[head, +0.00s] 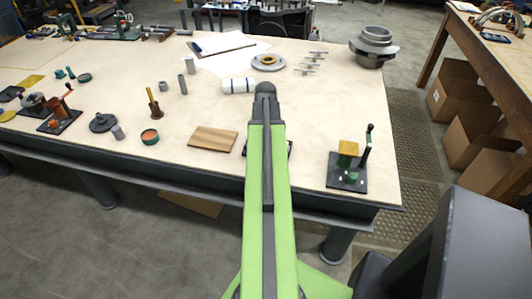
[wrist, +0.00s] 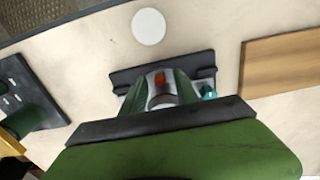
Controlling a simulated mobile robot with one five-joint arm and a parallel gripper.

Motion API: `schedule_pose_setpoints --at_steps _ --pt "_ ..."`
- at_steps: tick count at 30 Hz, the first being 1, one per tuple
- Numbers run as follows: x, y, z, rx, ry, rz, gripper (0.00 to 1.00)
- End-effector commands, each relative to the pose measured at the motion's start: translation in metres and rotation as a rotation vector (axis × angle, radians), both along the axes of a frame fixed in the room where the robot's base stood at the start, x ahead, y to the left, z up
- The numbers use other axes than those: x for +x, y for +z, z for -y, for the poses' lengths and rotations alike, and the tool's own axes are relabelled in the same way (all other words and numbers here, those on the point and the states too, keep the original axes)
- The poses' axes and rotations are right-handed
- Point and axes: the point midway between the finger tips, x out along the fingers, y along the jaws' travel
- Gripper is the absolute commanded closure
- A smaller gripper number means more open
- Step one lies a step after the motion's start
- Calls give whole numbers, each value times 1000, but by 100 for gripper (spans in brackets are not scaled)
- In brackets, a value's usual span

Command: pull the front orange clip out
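An orange clip (wrist: 160,78) shows in the wrist view, on a small casing with silver and green parts (wrist: 162,98). The casing stands on a dark base plate (wrist: 140,72). Only one orange clip shows. In the head view my green arm covers the casing, and just an edge of its dark base (head: 290,149) shows beside the arm. The arm's dark end is over the table. A large green shape with a dark bar fills the bottom of the wrist view and hides the casing's other side. I cannot make out my gripper's fingertips or whether they hold anything.
A wooden board (head: 213,139) lies left of my arm. A fixture with a yellow block (head: 348,148) and an upright handle stands to the right, near the table's corner. A white disc (wrist: 148,26) lies near the base plate. A white roll (head: 238,86) lies beyond.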

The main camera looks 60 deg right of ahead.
Motion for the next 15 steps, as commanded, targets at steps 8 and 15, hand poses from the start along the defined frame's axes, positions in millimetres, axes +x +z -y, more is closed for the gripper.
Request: schedule_pose_setpoints --at_steps 8,15 --pt "0 0 0 0 -1 0 68" --pt "0 0 0 0 -1 0 99"
